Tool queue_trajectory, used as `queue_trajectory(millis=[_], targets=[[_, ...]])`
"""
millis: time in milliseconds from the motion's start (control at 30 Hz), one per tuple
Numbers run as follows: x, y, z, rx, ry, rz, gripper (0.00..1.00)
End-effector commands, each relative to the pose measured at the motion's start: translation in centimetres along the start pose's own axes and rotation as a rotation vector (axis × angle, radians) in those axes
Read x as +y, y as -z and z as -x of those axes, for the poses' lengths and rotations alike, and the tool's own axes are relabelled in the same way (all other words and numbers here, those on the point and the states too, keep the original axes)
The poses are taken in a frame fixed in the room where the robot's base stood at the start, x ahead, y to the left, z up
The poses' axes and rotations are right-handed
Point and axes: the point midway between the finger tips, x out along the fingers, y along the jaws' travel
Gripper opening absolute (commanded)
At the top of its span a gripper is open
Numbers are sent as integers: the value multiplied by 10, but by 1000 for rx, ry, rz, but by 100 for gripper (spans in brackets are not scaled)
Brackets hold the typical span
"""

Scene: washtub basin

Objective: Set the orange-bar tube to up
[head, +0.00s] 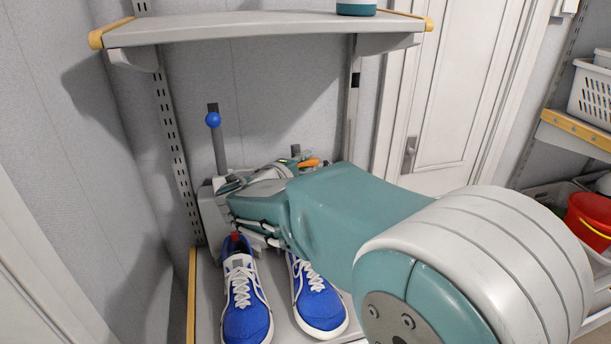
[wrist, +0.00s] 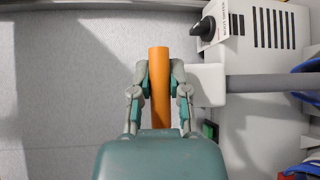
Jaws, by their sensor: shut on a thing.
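The orange bar (wrist: 159,58) stands between my gripper's two fingers (wrist: 160,85) in the wrist view, and the fingers are closed on it from both sides. In the head view the orange bar (head: 309,163) is a small piece showing past my arm, and most of my gripper (head: 293,165) is hidden. A white dryer-like unit (wrist: 212,75) lies right beside the fingers in the wrist view. A grey tube (wrist: 270,83) runs from it to the right.
Two blue shoes (head: 247,310) sit on the lower shelf in front of the unit. A black knob (wrist: 203,28) is on the unit's panel. An upper shelf (head: 260,28) overhangs the area. A white door (head: 440,90) and a red bucket (head: 588,220) are at the right.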

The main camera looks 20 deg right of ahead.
Motion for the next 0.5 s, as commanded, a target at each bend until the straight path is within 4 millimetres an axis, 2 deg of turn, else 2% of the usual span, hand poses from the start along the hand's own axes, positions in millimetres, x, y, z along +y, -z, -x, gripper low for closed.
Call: queue_trajectory(millis=[33,233,400,500], targets=[[18,1,-1,1,-4,-10,0],[70,4,-4,1,-4,-6,0],[96,6,-6,1,-3,-3,0],[102,6,-6,1,-1,-2,0]])
